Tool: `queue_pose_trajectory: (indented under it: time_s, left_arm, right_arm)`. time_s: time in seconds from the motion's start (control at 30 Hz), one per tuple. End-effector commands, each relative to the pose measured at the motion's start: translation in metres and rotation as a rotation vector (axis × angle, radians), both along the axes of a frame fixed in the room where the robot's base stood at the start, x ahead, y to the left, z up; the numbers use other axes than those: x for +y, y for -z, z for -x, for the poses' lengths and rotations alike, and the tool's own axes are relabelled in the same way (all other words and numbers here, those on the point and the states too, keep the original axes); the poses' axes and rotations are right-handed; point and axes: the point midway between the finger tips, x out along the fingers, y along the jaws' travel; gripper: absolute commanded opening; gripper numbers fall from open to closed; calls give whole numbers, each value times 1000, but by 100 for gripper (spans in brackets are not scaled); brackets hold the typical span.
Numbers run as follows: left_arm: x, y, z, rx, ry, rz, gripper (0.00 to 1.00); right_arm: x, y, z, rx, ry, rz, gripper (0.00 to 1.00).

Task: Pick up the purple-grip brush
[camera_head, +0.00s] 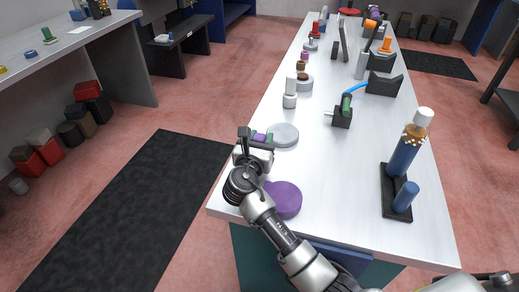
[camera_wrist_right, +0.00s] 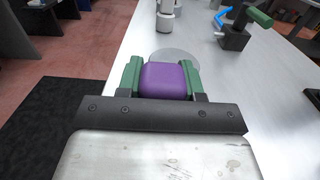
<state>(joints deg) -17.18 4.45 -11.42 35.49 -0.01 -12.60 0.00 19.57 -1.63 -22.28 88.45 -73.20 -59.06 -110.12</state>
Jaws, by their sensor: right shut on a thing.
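My right gripper (camera_head: 258,140) is over the near left end of the white table. Its green-padded fingers (camera_wrist_right: 163,78) are closed on both sides of a purple block-like grip (camera_wrist_right: 166,80), which I take to be the purple-grip brush. In the head view only a small bit of this purple (camera_head: 259,137) shows between the fingers. The brush's bristles are hidden, and I cannot tell whether it touches the table. My left gripper is not in view.
A purple disc (camera_head: 285,199) lies near the front edge, beside my right arm. A pale round disc (camera_head: 285,134) lies just beyond the gripper.

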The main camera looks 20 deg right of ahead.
Motion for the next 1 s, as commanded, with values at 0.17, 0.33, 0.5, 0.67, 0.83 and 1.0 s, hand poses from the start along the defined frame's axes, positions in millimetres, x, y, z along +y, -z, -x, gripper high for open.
queue_pose_trajectory:
  time_s: [0.17,0.33,0.5,0.67,0.83,1.0]
  left_arm:
    - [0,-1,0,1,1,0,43]
    - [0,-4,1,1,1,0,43]
    - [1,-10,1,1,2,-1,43]
    - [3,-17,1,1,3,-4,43]
    - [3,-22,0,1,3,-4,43]
    - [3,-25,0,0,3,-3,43]
  right_arm:
    - [0,-5,0,-2,0,-1,12]
    - [0,-23,0,-5,1,-2,12]
    - [-12,-50,4,-3,3,1,12]
    - [-48,-73,15,-5,3,2,12]
    - [-81,-94,26,-3,2,2,12]
    - [-102,-106,32,-2,1,1,12]
